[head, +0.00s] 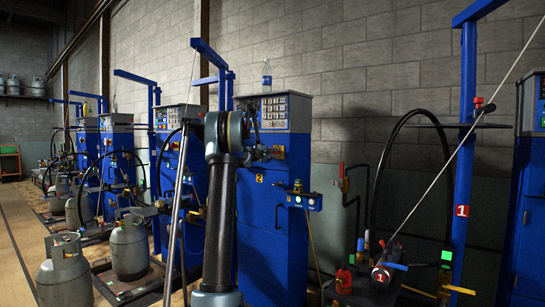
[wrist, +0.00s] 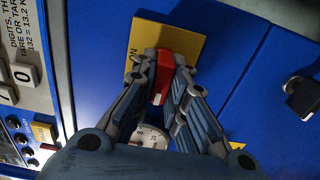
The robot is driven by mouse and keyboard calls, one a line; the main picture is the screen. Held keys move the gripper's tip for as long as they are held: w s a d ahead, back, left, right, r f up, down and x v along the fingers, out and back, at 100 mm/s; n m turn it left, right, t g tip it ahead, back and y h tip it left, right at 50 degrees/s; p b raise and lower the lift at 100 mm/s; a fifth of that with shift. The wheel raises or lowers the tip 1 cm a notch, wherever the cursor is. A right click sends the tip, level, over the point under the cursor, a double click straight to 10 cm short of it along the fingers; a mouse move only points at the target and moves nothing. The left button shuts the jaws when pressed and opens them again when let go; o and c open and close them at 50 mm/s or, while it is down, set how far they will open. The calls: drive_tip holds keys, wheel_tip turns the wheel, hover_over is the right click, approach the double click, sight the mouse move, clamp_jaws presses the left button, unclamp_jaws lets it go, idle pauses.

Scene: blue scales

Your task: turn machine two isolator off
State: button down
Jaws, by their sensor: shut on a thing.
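Machine two (head: 268,210) is the blue cabinet with a yellow 2 label (head: 259,179) in the head view. Its isolator has a red handle (wrist: 165,64) on a yellow plate (wrist: 189,42) in the wrist view, with lettering that appears to read ON beside the handle. My gripper (wrist: 159,72) is shut on the red handle, one finger on each side. In the head view my gripper (head: 268,153) is at the cabinet's upper front, and my arm hides part of the cabinet. The handle's exact angle is partly hidden by the fingers.
A keypad panel (wrist: 25,75) lies left of the isolator, and a padlock-like black piece (wrist: 302,95) lies to the right. A bottle (head: 267,75) stands on top of the cabinet. Gas cylinders (head: 130,248) stand at the left. Machine one's blue post (head: 466,160) and hoses stand at the right.

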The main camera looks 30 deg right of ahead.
drive_tip(key=shift+w+a+f, duration=0.1)
drive_tip(key=shift+w+a, duration=0.05)
drive_tip(key=c, duration=1.6)
unclamp_jaws()
drive_tip(key=v, duration=1.2)
drive_tip(key=shift+f, duration=0.1)
